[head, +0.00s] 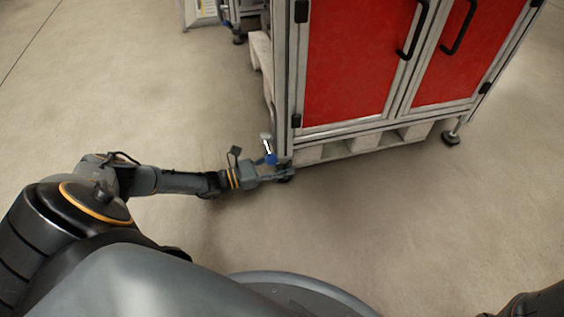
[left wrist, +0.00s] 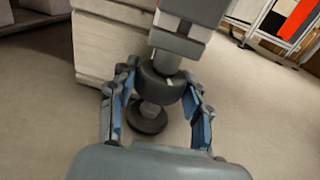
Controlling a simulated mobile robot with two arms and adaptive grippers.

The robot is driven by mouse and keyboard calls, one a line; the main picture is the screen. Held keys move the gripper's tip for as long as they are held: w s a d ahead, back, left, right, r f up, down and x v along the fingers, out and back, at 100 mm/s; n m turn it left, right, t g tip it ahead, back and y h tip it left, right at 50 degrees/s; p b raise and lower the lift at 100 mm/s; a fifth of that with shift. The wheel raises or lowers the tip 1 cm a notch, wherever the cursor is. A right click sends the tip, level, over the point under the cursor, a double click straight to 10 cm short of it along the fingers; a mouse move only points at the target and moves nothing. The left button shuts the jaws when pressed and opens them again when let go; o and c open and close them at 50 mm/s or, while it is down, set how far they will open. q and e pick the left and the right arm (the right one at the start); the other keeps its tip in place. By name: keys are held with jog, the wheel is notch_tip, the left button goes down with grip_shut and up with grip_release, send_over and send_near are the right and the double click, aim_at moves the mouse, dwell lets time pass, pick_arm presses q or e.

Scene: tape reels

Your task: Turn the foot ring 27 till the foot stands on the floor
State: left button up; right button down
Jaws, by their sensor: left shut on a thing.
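The foot ring (left wrist: 160,88) is a dark round collar with a small pale mark, under a grey aluminium post (left wrist: 180,42). Below it a short stem leads to the round dark foot (left wrist: 147,116) near the floor; I cannot tell whether the foot touches the floor. My left gripper (left wrist: 158,90) has its two blue-grey fingers on either side of the ring and is shut on it. In the head view my left gripper (head: 280,168) reaches the near left corner of the cabinet, where the ring is mostly hidden. My right gripper is not in view.
The cabinet with red doors (head: 358,60) stands above this foot. Another foot (head: 450,138) shows at its right corner. Pale blocks (head: 360,144) lie under the cabinet, and one stands beside the post in the wrist view (left wrist: 110,45). The floor in front is clear.

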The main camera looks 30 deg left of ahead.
pick_arm(q)
jog(key=shift+w+m+g+h, duration=0.1)
jog(key=shift+m+g+h, duration=0.5)
jog(key=shift+h, duration=0.1)
jog(key=shift+r, duration=0.1)
jog(key=o, duration=1.2)
jog(key=shift+c, duration=0.2)
jog(key=v, duration=1.2)
